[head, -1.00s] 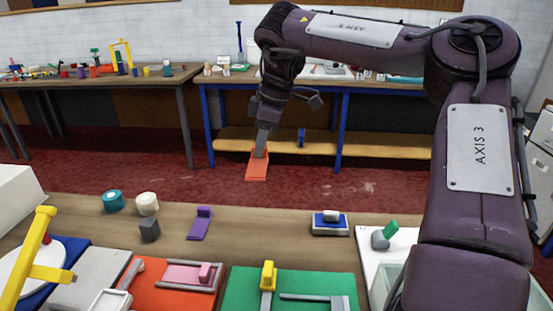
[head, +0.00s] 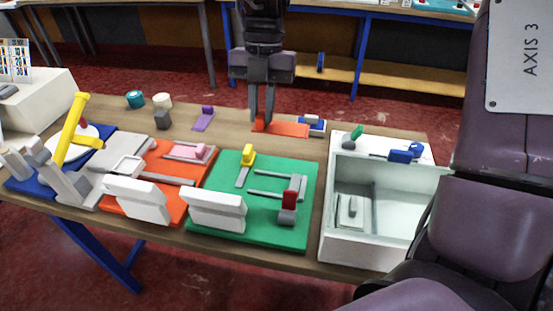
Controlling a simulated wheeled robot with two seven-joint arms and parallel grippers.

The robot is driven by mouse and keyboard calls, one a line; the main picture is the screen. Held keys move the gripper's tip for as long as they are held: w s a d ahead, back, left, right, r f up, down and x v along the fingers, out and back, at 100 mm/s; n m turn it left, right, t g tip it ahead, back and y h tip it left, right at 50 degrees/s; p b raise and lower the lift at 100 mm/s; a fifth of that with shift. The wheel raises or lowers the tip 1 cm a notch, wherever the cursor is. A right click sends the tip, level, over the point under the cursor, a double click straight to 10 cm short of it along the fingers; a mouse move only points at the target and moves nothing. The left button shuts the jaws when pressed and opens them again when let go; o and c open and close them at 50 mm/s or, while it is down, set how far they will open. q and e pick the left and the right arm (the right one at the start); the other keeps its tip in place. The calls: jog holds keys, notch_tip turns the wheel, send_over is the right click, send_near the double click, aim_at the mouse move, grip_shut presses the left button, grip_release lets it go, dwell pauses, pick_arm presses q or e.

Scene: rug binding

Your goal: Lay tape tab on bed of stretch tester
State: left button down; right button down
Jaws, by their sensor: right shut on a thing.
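My right gripper (head: 262,112) reaches down from the top centre of the head view. It is shut on the left end of a flat orange-red tab (head: 288,129), which I take to be the tape tab. The tab is over the back of the table; I cannot tell whether it touches the top. In front of it lies a green board (head: 222,222) with a yellow block, grey rails and a red-and-grey clamp; it may be the stretch tester. An orange board (head: 135,210) with a pink piece lies to its left. My left gripper is not in view.
A purple tab (head: 203,120), a grey block (head: 162,120) and teal and cream rolls stand at the back left. A blue-and-white pad (head: 318,125) is partly hidden behind the orange-red tab. A white open bin (head: 335,240) stands right of the green board. A yellow lever (head: 70,130) rises at left.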

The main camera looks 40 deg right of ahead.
jog(key=f, duration=0.9)
jog(key=f+b, duration=0.1)
jog(key=f, duration=0.4)
jog(key=shift+w, duration=0.25)
jog(key=x, duration=0.3)
jog(key=shift+w+d, duration=0.1)
jog(key=shift+d, duration=0.2)
jog(key=shift+w+f, duration=0.15)
jog(key=shift+f, duration=0.3)
jog(key=shift+f, duration=0.1)
jog(key=c, duration=1.4)
grip_release()
